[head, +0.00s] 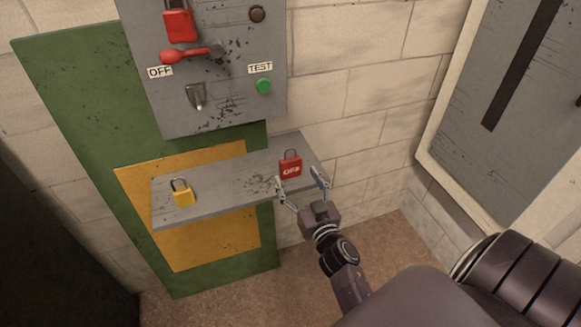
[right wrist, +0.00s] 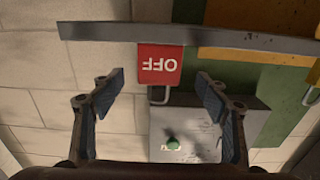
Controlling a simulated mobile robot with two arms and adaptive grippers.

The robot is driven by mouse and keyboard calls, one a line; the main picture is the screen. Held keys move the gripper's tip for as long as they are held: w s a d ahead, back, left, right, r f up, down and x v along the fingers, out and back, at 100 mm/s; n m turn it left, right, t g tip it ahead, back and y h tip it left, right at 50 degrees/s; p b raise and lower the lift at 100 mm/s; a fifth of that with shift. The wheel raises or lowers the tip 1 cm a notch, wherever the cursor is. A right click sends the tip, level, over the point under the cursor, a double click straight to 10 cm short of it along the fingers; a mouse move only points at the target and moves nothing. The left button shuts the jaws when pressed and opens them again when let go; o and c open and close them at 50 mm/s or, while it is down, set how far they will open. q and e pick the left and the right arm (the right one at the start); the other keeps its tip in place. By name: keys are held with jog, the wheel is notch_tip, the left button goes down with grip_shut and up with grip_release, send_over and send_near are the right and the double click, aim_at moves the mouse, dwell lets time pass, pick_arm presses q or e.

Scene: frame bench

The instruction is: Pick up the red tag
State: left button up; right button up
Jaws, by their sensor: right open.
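The red tag (head: 291,168), marked OFF and with a grey shackle on top, stands upright near the right end of the grey shelf (head: 222,182). In the right wrist view the red tag (right wrist: 160,66) appears upside down, centred between and beyond the fingertips. My right gripper (head: 299,179) is open at the shelf's front edge, its fingers on either side of the tag. In the right wrist view my right gripper (right wrist: 160,84) has a clear gap between its fingers, with nothing held. My left gripper is not in view.
A yellow padlock (head: 183,193) stands on the left of the shelf. Above is a grey switch box (head: 225,95) with a red padlock (head: 179,22), a red lever (head: 188,54) and a green button (head: 263,86). A grey framed panel (head: 480,150) is at right.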

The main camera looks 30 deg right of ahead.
jog(key=x, duration=0.6)
jog(key=shift+d+f, duration=0.1)
jog(key=shift+d, duration=0.05)
jog(key=shift+c, duration=0.3)
jog(key=c, duration=1.2)
notch_tip(320, 180, up, 9)
jog(key=p, duration=0.5)
notch_tip(320, 180, up, 11)
jog(key=p, duration=0.2)
send_over(292, 168)
jog(key=w, duration=0.1)
